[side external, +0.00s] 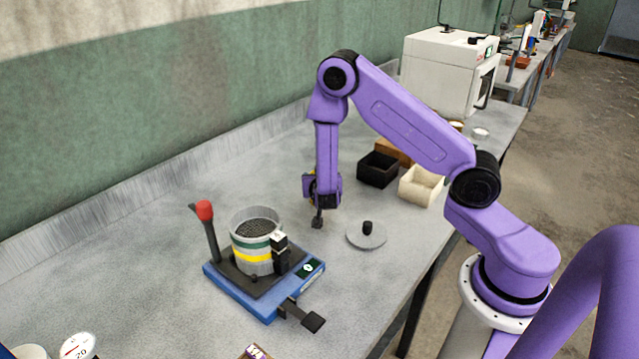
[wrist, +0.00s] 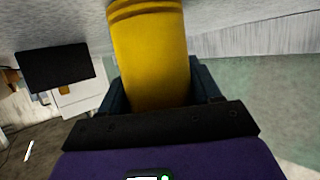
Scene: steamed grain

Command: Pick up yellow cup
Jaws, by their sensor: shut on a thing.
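The yellow cup (wrist: 150,55) fills the upper middle of the wrist view, with a ridged band near its top in the picture. My gripper (wrist: 155,88) is shut on it, with one dark finger on each side. In the side external view my gripper (side external: 318,216) points down over the bench, left of a round grey lid. There the cup is mostly hidden by my gripper and wrist, and I cannot tell whether it touches the bench.
A blue device (side external: 266,309) with a steel pot (side external: 256,262) and a red-knobbed lever (side external: 205,212) stands at front left. The lid (side external: 366,236) lies close by. A black box (side external: 378,172) and cream box (side external: 421,187) stand behind, before a white oven (side external: 437,75).

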